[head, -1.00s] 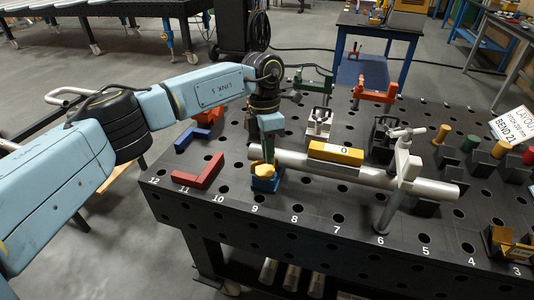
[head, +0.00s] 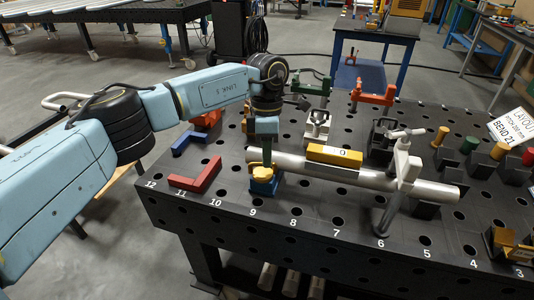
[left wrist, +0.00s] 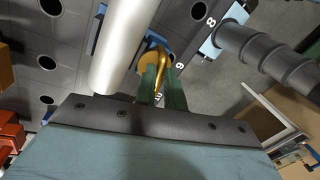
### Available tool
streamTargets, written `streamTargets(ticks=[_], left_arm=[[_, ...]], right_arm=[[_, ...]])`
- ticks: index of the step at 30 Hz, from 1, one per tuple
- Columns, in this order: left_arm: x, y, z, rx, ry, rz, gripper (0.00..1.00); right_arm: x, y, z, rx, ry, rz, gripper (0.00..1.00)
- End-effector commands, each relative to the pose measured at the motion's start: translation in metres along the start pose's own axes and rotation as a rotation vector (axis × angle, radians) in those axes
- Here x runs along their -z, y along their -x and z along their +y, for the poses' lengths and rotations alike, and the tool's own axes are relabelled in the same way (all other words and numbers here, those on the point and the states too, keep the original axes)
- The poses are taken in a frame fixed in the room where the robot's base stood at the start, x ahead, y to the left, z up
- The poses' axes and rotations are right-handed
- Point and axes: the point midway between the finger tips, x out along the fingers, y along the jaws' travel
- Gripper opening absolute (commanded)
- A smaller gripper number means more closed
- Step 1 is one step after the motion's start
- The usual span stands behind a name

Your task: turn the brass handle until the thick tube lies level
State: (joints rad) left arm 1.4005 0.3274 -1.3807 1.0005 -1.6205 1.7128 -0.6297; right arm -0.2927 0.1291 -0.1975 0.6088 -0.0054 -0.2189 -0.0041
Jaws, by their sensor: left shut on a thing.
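The thick grey tube (head: 288,163) lies across the front of the perforated table; whether it is level is hard to tell. In the left wrist view the tube (left wrist: 123,45) runs beside the fingers. A yellow block marked 0 (head: 335,155) sits on top of it. The brass handle (head: 262,173) is at the blue support (head: 264,187) under the tube's left end. My left gripper (head: 267,163) points down there, its green fingers closed around the handle. The left wrist view shows the brass handle (left wrist: 159,52) between the fingers (left wrist: 162,85). My right gripper is out of view.
A grey post clamp (head: 402,170) stands near the tube's right end. A red angle piece (head: 196,178) lies left of the handle. Clamps stand behind the tube, including a black one (head: 382,138). Several coloured pegs (head: 470,144) stand at the right.

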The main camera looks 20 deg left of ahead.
Motion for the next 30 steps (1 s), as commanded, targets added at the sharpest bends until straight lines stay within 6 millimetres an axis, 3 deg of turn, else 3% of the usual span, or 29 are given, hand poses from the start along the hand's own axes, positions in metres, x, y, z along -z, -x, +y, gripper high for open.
streamTargets(ticks=[3, 4, 9, 20, 30], left_arm=[[0.000, -0.001, 0.000, 0.002, 0.001, 0.001, 0.00], [0.000, -0.001, 0.000, 0.002, 0.001, 0.001, 0.13], [0.000, -0.001, 0.000, 0.001, 0.001, 0.001, 0.33], [0.000, 0.007, 0.000, -0.001, 0.002, -0.001, 0.33], [-0.001, 0.077, 0.000, -0.003, 0.002, -0.001, 0.33]], right_arm=[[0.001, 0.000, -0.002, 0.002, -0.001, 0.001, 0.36], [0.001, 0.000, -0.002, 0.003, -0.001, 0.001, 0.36], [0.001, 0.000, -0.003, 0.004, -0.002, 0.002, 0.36], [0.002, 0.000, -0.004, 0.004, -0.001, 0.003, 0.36], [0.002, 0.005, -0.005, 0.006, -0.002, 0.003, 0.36]])
